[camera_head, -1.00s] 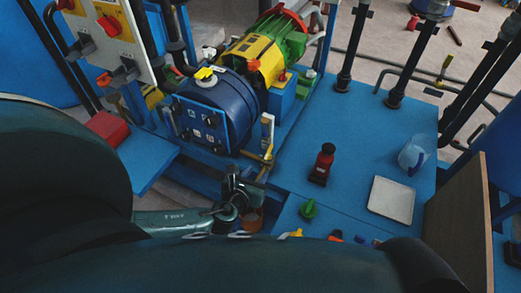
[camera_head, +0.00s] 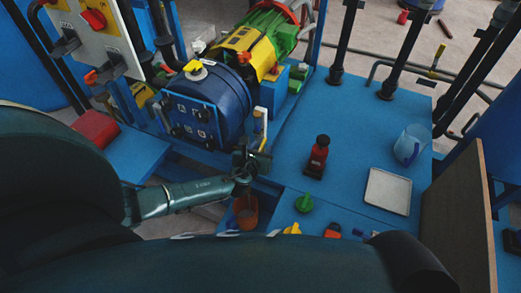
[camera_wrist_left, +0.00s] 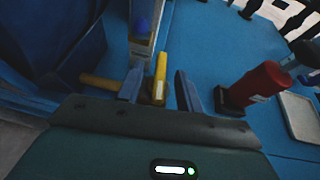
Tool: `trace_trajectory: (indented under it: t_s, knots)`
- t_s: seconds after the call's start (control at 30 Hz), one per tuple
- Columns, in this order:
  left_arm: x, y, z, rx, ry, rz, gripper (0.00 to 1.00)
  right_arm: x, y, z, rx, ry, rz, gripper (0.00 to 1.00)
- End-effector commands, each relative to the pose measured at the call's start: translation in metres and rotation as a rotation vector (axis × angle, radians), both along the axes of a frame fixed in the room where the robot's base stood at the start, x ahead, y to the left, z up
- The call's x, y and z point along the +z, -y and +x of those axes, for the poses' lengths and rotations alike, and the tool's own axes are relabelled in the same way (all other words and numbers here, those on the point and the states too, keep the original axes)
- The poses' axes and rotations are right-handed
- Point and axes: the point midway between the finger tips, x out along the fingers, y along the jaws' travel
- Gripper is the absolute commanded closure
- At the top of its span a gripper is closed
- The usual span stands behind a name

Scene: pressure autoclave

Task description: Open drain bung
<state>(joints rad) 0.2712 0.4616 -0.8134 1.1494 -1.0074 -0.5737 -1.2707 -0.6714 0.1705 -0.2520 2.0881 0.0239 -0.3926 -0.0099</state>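No part is marked as the drain bung. A yellow lever handle (camera_wrist_left: 160,72) on a brass fitting stands beside the blue autoclave vessel (camera_head: 208,105); the brass pipe (camera_wrist_left: 98,82) runs left from it. My left gripper (camera_head: 250,162) is at the lower right of the vessel, by this fitting. In the left wrist view its two fingers (camera_wrist_left: 159,90) are apart, with the yellow handle between them in the picture. I cannot tell whether they touch it. In the head view the gripper hides part of the fitting. My right gripper is not in view.
An orange bucket (camera_head: 246,212) sits below the gripper. On the blue bench stand a red bottle (camera_head: 317,157), a clear jug (camera_head: 410,145), a white tray (camera_head: 388,190) and a green knob (camera_head: 304,203). A brown board (camera_head: 455,220) is at right. The bench's back middle is clear.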

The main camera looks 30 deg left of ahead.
Motion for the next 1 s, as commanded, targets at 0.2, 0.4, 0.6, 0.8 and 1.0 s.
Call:
trace_trajectory:
  t_s: [0.2, 0.4, 0.6, 0.8, 1.0]
  knots:
    - [-0.0004, -0.0001, 0.0009, 0.000, 0.000, 0.000, 0.64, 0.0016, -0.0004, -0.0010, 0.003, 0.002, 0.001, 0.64]
    - [-0.0003, -0.0002, 0.0007, 0.000, 0.000, 0.000, 0.76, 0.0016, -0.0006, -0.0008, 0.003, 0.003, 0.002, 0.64]
    - [-0.0003, -0.0003, 0.0007, 0.000, 0.000, 0.001, 0.93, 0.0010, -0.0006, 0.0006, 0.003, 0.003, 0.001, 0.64]
    - [-0.0003, -0.0003, 0.0006, 0.000, 0.000, 0.000, 1.00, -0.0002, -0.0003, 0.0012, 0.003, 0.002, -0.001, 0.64]
    - [-0.0002, 0.0004, 0.0006, 0.012, -0.001, -0.001, 1.00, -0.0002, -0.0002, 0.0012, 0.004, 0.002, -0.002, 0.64]
